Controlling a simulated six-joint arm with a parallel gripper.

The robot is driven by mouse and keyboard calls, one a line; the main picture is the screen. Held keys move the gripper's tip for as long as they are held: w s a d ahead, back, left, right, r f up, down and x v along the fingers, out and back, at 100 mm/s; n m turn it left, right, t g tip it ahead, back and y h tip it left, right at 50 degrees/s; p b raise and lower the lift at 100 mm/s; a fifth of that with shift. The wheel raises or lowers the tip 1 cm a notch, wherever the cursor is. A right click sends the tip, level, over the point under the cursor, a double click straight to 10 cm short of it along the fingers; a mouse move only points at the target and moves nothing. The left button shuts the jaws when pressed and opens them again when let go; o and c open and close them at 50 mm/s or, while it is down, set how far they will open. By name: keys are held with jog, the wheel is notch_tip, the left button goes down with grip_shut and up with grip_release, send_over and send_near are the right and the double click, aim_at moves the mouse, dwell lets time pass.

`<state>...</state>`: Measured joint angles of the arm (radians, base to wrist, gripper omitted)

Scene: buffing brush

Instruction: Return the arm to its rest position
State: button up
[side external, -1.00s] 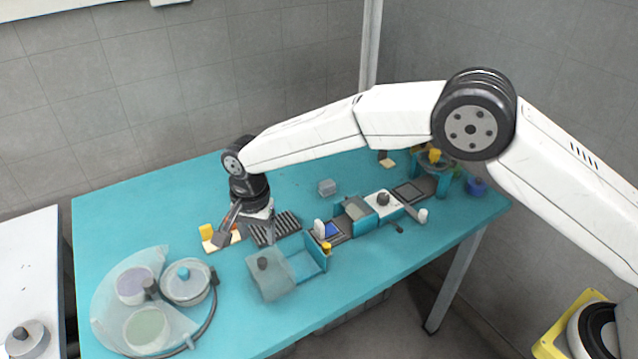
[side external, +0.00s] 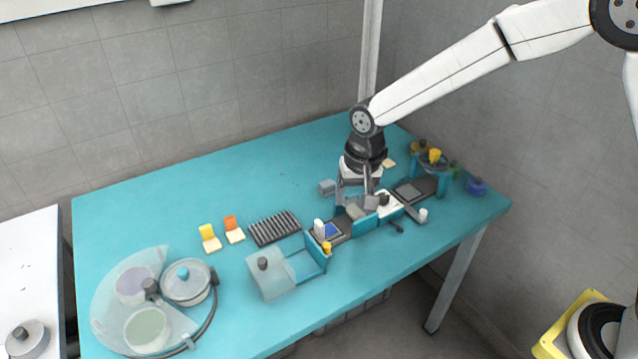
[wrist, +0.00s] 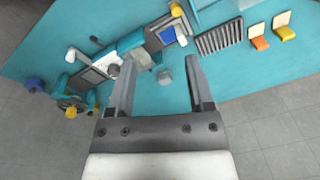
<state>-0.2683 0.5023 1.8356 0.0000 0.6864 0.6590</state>
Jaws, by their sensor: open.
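The gripper partly hides the white fixture (side external: 388,205) in the side view. I cannot tell its exact height above the table.
A dark ribbed rack (side external: 274,228) and yellow and orange pieces (side external: 209,238) stand mid-left. A clear-lidded round station (side external: 150,300) fills the front left. A teal stand (side external: 432,172) and small jars (side external: 476,187) are at the right. The table's back middle (side external: 250,180) is clear.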

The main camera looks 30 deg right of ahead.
jog(key=s+d+n, duration=0.2)
jog(key=s+d, duration=0.4)
jog(key=s, duration=0.2)
jog(key=s+d+n+t, duration=0.1)
jog(key=s+d+n, duration=0.1)
jog(key=s+d, duration=0.4)
jog(key=s, duration=0.2)
jog(key=shift+s+d, duration=0.15)
jog(key=shift+s, duration=0.25)
